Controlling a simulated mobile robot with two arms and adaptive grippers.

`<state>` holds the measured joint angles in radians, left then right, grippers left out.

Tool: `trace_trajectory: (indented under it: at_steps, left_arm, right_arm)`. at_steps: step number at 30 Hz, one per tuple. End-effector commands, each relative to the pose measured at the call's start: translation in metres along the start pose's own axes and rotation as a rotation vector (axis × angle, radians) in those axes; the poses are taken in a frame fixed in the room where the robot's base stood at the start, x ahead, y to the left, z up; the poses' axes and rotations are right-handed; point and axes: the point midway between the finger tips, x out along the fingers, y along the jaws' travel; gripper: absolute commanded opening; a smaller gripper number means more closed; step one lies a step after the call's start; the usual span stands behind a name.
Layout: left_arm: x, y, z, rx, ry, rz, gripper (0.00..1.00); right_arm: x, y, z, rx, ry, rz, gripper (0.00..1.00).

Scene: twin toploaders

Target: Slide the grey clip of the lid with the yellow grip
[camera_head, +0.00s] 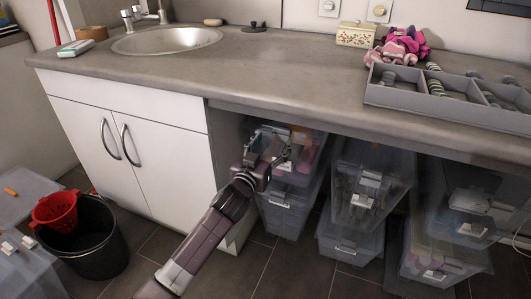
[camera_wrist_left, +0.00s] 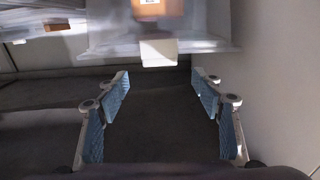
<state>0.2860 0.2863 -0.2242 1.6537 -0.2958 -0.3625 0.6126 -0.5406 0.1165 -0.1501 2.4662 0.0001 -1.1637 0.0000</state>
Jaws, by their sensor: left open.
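My left gripper (camera_head: 269,151) reaches under the counter, in front of the upper clear storage box (camera_head: 311,172) of the leftmost stack. In the left wrist view its two blue-padded fingers (camera_wrist_left: 160,88) are spread, with nothing between them. A pale clip or tab (camera_wrist_left: 158,53) hangs from the edge of a clear box (camera_wrist_left: 100,40), just beyond the fingertips and apart from them. An orange-brown item with a label (camera_wrist_left: 157,7) shows above it. My gripper partly covers this box in the head view. I cannot make out a yellow grip. My right gripper is not in view.
More clear boxes stand stacked to the right, such as one in the middle (camera_head: 368,185). The counter (camera_head: 260,73) overhangs them, and a white cabinet (camera_head: 170,160) stands to the left. A black bucket (camera_head: 95,255) with a red strainer (camera_head: 56,209) is on the floor.

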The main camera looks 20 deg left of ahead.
Motion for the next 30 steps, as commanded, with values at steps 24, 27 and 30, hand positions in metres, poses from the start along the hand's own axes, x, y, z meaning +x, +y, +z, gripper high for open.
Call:
trace_trajectory:
  at_steps: [24, 27, 30]
  left_arm:
    - [-0.056, 0.0, 0.0, 0.0, 0.0, 0.0, 0.61]
    - [-0.056, 0.0, 0.0, 0.0, 0.0, 0.0, 0.61]
    - [-0.062, 0.002, 0.007, 0.0, -0.021, -0.003, 0.61]
  right_arm:
    - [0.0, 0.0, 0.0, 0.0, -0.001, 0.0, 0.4]
    - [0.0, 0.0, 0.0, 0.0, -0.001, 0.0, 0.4]
    - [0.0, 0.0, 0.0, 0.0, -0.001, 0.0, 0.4]
